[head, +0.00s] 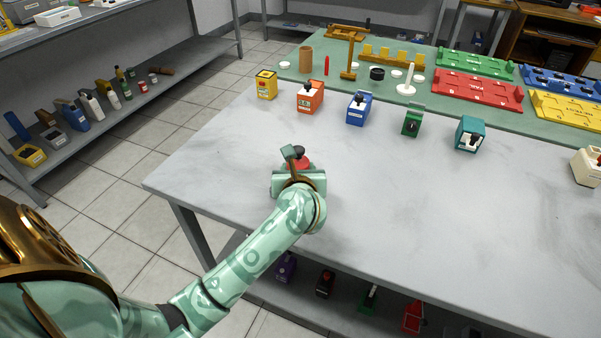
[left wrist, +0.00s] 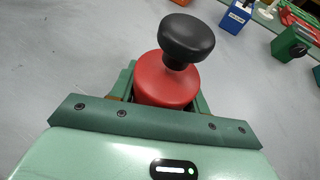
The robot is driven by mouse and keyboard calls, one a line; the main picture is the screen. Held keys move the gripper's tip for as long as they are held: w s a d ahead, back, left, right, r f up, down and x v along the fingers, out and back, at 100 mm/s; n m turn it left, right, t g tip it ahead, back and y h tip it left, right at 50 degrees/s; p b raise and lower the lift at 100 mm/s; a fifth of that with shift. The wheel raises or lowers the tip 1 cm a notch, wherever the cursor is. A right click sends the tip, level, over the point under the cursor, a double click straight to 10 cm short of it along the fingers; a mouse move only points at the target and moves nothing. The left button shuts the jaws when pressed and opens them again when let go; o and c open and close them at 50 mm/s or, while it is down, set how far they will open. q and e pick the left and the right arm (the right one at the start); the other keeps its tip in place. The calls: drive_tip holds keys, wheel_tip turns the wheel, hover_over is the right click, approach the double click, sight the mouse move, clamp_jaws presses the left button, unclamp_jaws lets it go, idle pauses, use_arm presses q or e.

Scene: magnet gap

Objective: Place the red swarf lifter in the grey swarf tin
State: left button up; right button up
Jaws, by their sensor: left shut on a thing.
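The red swarf lifter (left wrist: 165,82) is a red cylinder with a black mushroom knob on a short neck. My left gripper (left wrist: 165,95) is shut around its red body, with the knob standing above the green fingers. In the head view my left gripper (head: 297,162) is over the near left part of the grey table, and the lifter (head: 304,163) is partly hidden by it. I cannot tell whether the lifter touches the table. I cannot make out a grey swarf tin for certain. My right gripper is not in view.
Across the table (head: 400,210) stand a yellow box (head: 266,85), orange box (head: 310,97), blue box (head: 358,109), green box (head: 411,122), teal box (head: 469,134) and cream box (head: 588,168). Behind is a green mat with racks. The near middle table is clear.

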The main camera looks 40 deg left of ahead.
use_arm(q)
drive_tip(key=shift+s+r, duration=0.1)
drive_tip(key=o, duration=1.2)
drive_tip(key=shift+f, duration=0.2)
drive_tip(key=shift+r, duration=0.1)
drive_tip(key=shift+d+r, duration=0.1)
drive_tip(key=shift+r, duration=0.15)
drive_tip(key=p+v, duration=0.4)
drive_tip(key=v, duration=0.7)
drive_tip(key=shift+s+r, duration=0.1)
drive_tip(key=shift+s, duration=0.05)
drive_tip(key=shift+s+d, duration=0.2)
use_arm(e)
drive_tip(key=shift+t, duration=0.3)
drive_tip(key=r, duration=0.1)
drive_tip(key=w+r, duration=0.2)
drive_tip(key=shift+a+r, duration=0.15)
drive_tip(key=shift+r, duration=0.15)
